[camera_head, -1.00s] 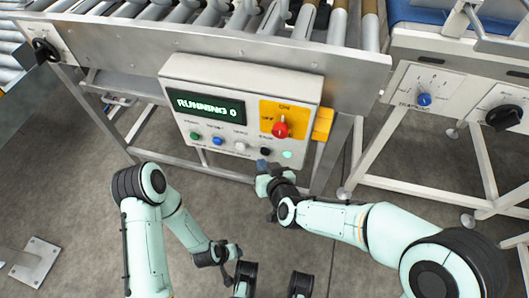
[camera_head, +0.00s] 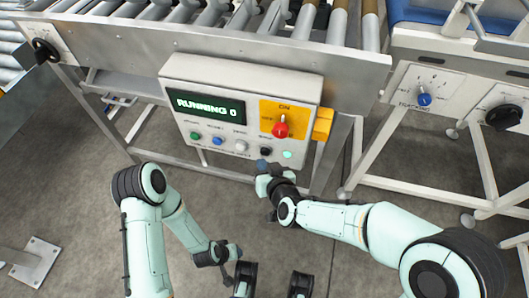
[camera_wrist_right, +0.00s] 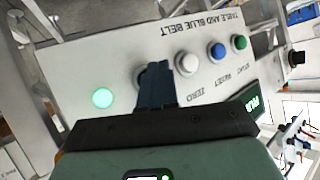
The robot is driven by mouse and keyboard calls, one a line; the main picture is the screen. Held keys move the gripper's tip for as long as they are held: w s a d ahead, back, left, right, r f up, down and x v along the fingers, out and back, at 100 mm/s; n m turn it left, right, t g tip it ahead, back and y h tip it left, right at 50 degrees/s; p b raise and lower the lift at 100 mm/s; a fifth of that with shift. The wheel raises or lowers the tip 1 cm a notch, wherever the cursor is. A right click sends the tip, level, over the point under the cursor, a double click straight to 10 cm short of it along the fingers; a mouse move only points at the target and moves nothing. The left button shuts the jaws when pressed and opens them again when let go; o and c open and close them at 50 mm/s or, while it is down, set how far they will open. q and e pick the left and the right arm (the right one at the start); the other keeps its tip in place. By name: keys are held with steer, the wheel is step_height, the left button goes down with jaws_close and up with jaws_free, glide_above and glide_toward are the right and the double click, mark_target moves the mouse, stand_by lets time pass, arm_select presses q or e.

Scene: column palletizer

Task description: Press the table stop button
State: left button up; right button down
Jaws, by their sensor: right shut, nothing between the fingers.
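The control box (camera_head: 205,78) hangs on the conveyor's front; its screen (camera_head: 205,106) reads RUNNING 0. Along its lower edge sit a green button (camera_head: 195,136), a blue button (camera_head: 217,140), a white button (camera_head: 241,146), a black button (camera_head: 265,151) and a lit green lamp (camera_head: 287,155). The black button's label is not readable. My right gripper (camera_head: 263,166) is shut and empty, just below the black button. In the right wrist view its fingers (camera_wrist_right: 157,86) cover the spot between the white button (camera_wrist_right: 187,64) and the lamp (camera_wrist_right: 102,98); contact cannot be told. My left gripper (camera_head: 229,264) hangs low, its jaws unclear.
A red knob (camera_head: 280,130) on a yellow plate is on the box's right side. To the right, another frame carries a blue knob (camera_head: 424,99) and a black rotary switch (camera_head: 502,118). Conveyor rollers (camera_head: 245,14) lie above.

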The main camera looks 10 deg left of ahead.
steer(key=shift+w, duration=0.15)
steer(key=shift+w, duration=0.25)
steer(key=shift+w, duration=0.55)
stand_by(0.8)
steer(key=shift+s, duration=0.95)
steer(key=shift+s, duration=0.1)
steer(key=s+p, duration=0.1)
steer(key=s, duration=0.3)
steer(key=shift+s+a, duration=0.1)
steer(key=shift+s, duration=0.3)
stand_by(0.4)
